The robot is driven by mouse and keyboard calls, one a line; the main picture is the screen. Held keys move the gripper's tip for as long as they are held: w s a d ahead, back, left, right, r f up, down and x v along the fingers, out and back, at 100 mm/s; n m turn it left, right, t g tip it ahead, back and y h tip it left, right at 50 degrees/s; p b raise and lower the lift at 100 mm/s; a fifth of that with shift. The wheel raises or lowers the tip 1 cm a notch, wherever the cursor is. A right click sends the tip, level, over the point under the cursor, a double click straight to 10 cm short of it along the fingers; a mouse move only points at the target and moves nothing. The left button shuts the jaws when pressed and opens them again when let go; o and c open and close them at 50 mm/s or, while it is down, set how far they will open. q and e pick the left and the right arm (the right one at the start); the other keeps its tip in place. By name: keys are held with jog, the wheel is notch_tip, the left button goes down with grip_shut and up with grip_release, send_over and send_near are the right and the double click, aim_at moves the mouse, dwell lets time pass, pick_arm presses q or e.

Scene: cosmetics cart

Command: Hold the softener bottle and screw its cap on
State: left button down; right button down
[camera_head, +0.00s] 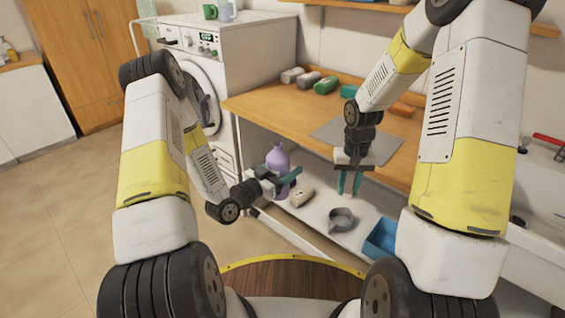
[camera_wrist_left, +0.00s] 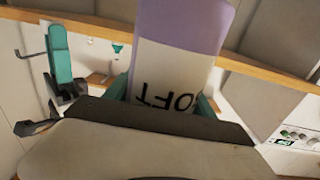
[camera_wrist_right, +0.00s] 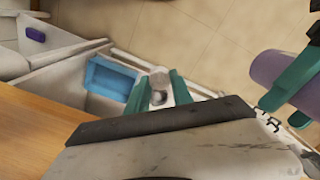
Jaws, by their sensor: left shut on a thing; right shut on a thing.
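The purple softener bottle (camera_head: 277,159) is upright in the head view, in front of the bench's open lower side. My left gripper (camera_head: 284,184) is shut around its body. The left wrist view shows its pale label (camera_wrist_left: 170,80) close up, with letters upside down. My right gripper (camera_head: 350,184) points down, to the right of the bottle and apart from it. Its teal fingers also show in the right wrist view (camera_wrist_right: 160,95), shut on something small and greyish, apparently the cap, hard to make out. The bottle (camera_wrist_right: 280,75) is at that view's right edge.
A wooden bench top (camera_head: 262,104) with a grey mat (camera_head: 385,145) is behind my grippers. On the lower shelf are a grey pot (camera_head: 342,218), a beige block (camera_head: 301,196) and a blue bin (camera_head: 381,238). A washing machine (camera_head: 215,70) stands behind left.

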jog(key=w+a+r+n, duration=0.3)
jog(key=w+a+r, duration=0.2)
jog(key=a+r, duration=0.4)
notch_tip(320, 180, up, 11)
jog(key=n, duration=0.2)
send_over(277, 144)
jog(key=shift+r, duration=0.2)
jog(key=shift+w, duration=0.1)
jog(key=shift+f, duration=0.15)
jog(key=shift+f, duration=1.9)
jog(key=shift+d+f, duration=0.1)
jog(key=shift+f, duration=0.75)
jog(key=shift+f, duration=0.6)
